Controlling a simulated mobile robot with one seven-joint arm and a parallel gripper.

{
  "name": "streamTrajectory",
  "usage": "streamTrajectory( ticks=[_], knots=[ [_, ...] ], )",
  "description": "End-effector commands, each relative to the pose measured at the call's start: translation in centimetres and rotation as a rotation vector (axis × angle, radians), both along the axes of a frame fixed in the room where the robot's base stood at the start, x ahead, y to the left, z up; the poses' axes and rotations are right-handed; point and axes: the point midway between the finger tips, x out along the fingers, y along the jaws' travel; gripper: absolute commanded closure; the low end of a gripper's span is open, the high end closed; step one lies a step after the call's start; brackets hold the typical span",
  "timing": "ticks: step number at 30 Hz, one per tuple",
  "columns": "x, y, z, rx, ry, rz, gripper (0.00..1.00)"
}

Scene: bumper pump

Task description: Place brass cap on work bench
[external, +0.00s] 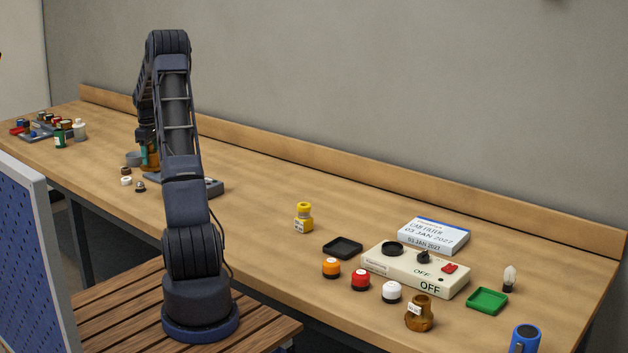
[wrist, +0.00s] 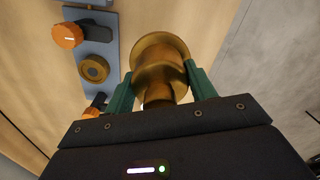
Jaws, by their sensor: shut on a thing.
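The brass cap (wrist: 162,55) is a stepped, round brass piece with a wide flange. My gripper (wrist: 160,84) is shut on it, with one green finger on each side. In the external view my gripper (external: 147,146) is at the far left part of the work bench (external: 265,190), partly hidden behind my arm. The brass cap (external: 152,160) shows there only as a small brown patch. I cannot tell whether it touches the bench.
In the wrist view, a blue-grey panel (wrist: 94,45) carries an orange knob (wrist: 67,35) and a round brass fitting (wrist: 94,68). Small caps (external: 126,181) and a grey cup (external: 134,159) stand near my gripper. A control box (external: 415,270) stands at right.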

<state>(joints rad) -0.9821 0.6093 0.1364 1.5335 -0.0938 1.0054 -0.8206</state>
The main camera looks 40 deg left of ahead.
Motion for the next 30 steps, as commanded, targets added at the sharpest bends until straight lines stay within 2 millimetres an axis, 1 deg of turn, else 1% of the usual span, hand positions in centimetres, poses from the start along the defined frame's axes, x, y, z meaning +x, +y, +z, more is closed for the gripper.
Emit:
streamTrajectory(
  ticks=[1,3,6,9,12,17,26,30],
  knots=[
    [-0.1,0.0,-1.2,-0.001,0.001,0.001,0.78],
    [-0.1,0.0,-2.7,0.0,0.001,0.001,0.78],
    [0.0,0.0,-4.6,0.0,0.001,-0.001,0.78],
    [0.0,0.0,-6.1,0.0,0.001,-0.001,0.78],
    [0.0,0.1,-6.9,0.002,0.0,0.0,0.78],
    [0.0,0.1,-7.6,0.001,0.0,-0.001,0.78],
    [0.0,0.0,-11.3,0.0,0.001,-0.001,0.78],
    [0.0,0.0,-11.6,0.001,0.0,-0.001,0.78]
  ],
)
